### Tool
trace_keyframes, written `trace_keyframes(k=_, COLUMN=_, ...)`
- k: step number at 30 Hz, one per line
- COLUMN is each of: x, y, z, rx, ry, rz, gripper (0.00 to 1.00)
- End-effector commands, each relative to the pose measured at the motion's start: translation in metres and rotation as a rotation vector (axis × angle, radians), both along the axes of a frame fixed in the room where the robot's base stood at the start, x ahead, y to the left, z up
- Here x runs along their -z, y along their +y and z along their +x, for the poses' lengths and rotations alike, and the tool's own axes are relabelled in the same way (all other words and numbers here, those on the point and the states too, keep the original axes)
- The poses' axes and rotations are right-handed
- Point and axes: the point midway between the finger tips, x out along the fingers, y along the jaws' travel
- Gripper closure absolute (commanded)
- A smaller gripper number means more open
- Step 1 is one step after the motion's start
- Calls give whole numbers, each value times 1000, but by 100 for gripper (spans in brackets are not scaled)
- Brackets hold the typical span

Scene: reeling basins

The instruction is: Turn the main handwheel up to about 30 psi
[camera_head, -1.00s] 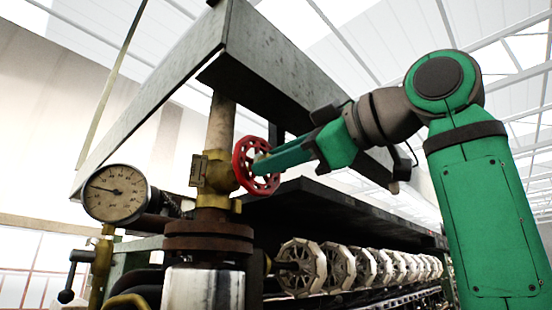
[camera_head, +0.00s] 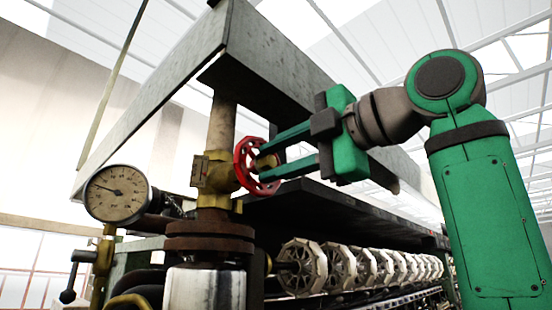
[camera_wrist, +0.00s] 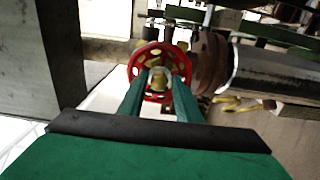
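The red handwheel (camera_head: 244,165) is on a brass valve (camera_head: 213,172) on a vertical pipe. It also shows in the wrist view (camera_wrist: 133,70). My gripper (camera_head: 268,160) reaches it from the right. Its two green fingers lie one above the other on either side of the wheel's hub, and in the wrist view (camera_wrist: 158,80) the hub fills the space between the tips. It looks shut on the hub; the exact contact is partly hidden. The round pressure gauge (camera_head: 118,205) is left of the valve. Its needle points left and a little up; the numbers are too small to read surely.
A grey metal beam frame (camera_head: 270,75) hangs above the wheel and my gripper. A dark shelf (camera_head: 330,215) and a row of pale reels (camera_head: 302,268) lie below and right. A rusty flange (camera_head: 208,243) is under the valve.

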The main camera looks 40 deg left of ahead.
Motion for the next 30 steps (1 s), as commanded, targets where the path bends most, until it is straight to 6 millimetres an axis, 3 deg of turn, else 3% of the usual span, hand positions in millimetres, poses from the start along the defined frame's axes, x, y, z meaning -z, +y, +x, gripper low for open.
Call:
trace_keyframes(k=11, x=-1, y=-3, z=0, rx=2, ry=2, rz=3, gripper=66)
trace_keyframes(k=30, x=-1, y=-70, z=-5, rx=2, ry=3, rz=3, gripper=66)
